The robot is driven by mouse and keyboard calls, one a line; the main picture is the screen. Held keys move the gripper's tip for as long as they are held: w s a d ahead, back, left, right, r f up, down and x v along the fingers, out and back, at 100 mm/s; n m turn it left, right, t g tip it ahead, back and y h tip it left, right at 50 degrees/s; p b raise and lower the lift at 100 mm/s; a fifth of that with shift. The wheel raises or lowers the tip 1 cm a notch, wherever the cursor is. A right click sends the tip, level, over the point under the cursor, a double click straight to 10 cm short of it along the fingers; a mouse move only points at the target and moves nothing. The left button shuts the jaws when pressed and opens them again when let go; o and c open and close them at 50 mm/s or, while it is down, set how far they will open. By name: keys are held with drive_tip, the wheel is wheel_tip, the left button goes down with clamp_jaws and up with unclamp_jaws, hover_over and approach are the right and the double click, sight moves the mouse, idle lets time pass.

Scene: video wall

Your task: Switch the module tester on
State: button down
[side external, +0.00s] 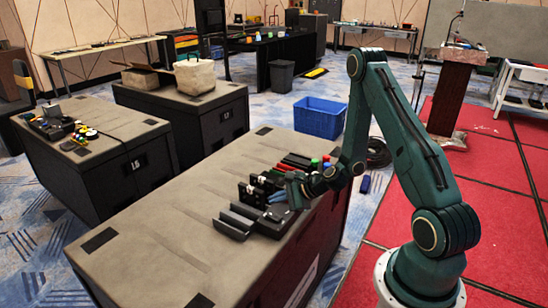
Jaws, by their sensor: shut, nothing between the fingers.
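A row of small equipment lies on top of the near large dark case (165,250). It includes black upright boxes (252,195) with white labels, grey open trays (236,222), red bars (296,161), and green and red round-topped pieces (315,163). I cannot tell which of these is the module tester, and no switch can be made out. My gripper (293,192) is low over the right side of this row, shut and empty. It hides part of the row, and I cannot tell if it touches anything.
Two more dark cases stand behind left, one with small tools (60,125), the other with a pale bag (194,76) and an open cardboard box (142,78). A blue crate (320,118) is on the floor behind. The near case's left top is clear.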

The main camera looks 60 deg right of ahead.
sight(275, 215)
drive_tip(key=shift+w+f, duration=0.15)
drive_tip(key=shift+f, duration=0.6)
drive_tip(key=shift+w+f, duration=0.1)
drive_tip(key=shift+f, duration=0.65)
drive_tip(key=shift+w+f, duration=0.15)
drive_tip(key=shift+f, duration=0.65)
idle(1.9)
drive_tip(key=shift+r, duration=0.25)
drive_tip(key=shift+r, duration=0.55)
idle(0.4)
drive_tip(key=shift+s+r, duration=0.2)
drive_tip(key=shift+r, duration=0.65)
drive_tip(key=shift+s+r, duration=0.15)
drive_tip(key=shift+r, duration=0.65)
drive_tip(key=shift+s+r, duration=0.2)
drive_tip(key=shift+r, duration=0.65)
